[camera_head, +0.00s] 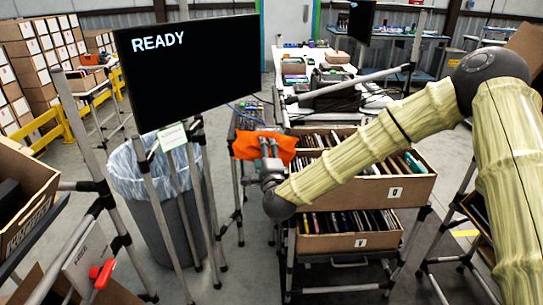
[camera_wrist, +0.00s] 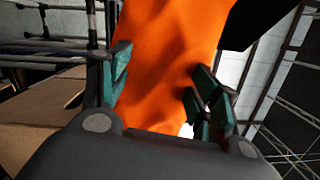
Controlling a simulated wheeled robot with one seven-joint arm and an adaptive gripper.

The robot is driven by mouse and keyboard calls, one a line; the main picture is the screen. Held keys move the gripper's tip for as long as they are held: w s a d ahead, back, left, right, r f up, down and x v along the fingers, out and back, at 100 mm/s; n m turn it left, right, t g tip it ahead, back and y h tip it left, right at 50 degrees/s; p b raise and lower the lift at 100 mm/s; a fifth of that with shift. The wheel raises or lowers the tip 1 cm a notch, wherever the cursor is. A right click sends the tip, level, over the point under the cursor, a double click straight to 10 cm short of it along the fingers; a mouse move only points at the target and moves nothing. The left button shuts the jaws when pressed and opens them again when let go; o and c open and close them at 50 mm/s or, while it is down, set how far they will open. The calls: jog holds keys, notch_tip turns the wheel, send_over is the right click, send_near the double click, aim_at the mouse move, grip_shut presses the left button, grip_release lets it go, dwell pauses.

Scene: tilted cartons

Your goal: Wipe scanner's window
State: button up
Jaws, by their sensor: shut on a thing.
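My gripper (camera_head: 268,150) is shut on an orange cloth (camera_head: 258,146) and holds it in the air, left of the upper tilted carton. In the wrist view the cloth (camera_wrist: 168,60) hangs between the teal fingertips of my gripper (camera_wrist: 160,85) and covers much of the picture. A black screen (camera_head: 187,66) reading "READY" stands to the left of the cloth. I cannot make out the scanner or its window for certain in either view.
Tilted cartons (camera_head: 376,192) full of thin items stand on a rack to the right. A grey bin (camera_head: 172,222) with a clear liner is below the screen. An open carton (camera_head: 22,200) is at the far left. A cluttered table (camera_head: 352,100) stands behind.

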jog(key=shift+w+a, duration=0.15)
jog(key=shift+a, duration=0.3)
jog(key=shift+c, duration=0.5)
jog(key=shift+r, duration=0.1)
jog(key=s, duration=0.6)
jog(key=shift+b, duration=0.3)
jog(key=s, duration=0.3)
jog(key=shift+f, duration=0.2)
